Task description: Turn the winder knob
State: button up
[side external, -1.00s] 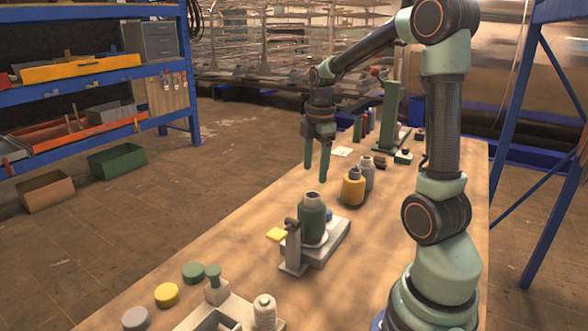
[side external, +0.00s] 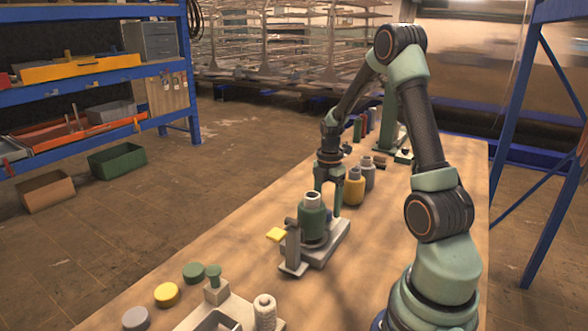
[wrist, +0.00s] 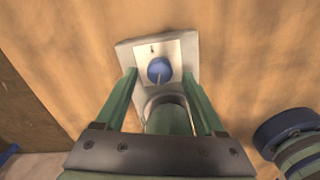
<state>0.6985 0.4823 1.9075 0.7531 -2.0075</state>
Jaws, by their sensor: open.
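A round blue knob (wrist: 159,70) with a pale pointer line sits on a white panel of a grey base (wrist: 128,50) in the wrist view. The base (side external: 330,247) also shows in the side view, with a green bottle-like body (side external: 312,220) standing on it; there the knob is hidden. My gripper (side external: 328,203) points down just behind the green body. In the wrist view my gripper (wrist: 159,77) is open, its fingers apart on either side of the knob. I cannot tell their height above it, and no contact shows.
A post with a yellow paddle (side external: 276,235) stands at the base's left. A yellow bottle (side external: 354,188) and a grey bottle (side external: 368,175) stand close behind my gripper. A tray with a white spool (side external: 265,311) and several coloured discs lie in front. The table's left edge is clear.

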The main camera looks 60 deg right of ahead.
jog(key=shift+f, duration=1.05)
grip_shut()
